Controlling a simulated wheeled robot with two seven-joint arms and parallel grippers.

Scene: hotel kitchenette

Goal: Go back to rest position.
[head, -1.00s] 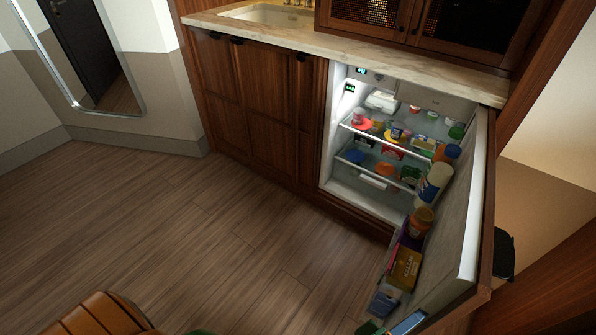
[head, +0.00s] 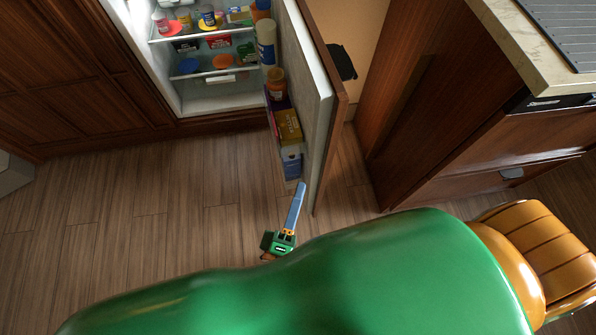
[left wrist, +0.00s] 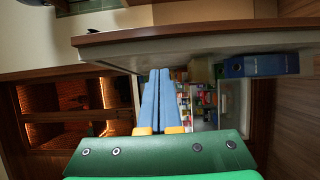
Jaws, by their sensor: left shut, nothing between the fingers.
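My left gripper (head: 299,193) is shut and empty, its blue fingers pressed together. In the head view it points at the lower end of the open fridge door (head: 308,95), close to its inner side; I cannot tell whether it touches. In the left wrist view the shut fingers (left wrist: 160,74) point toward the door (left wrist: 170,46) and its shelves. My green arm crosses the lower part of the head view and hides the floor there. My right gripper is not in view.
The open fridge (head: 205,60) holds several jars and boxes. Door shelves carry a white bottle (head: 266,42), a yellow box (head: 288,127) and a blue box (head: 291,164). A wooden drawer cabinet (head: 480,150) stands at the right. The floor (head: 120,210) at the left is clear.

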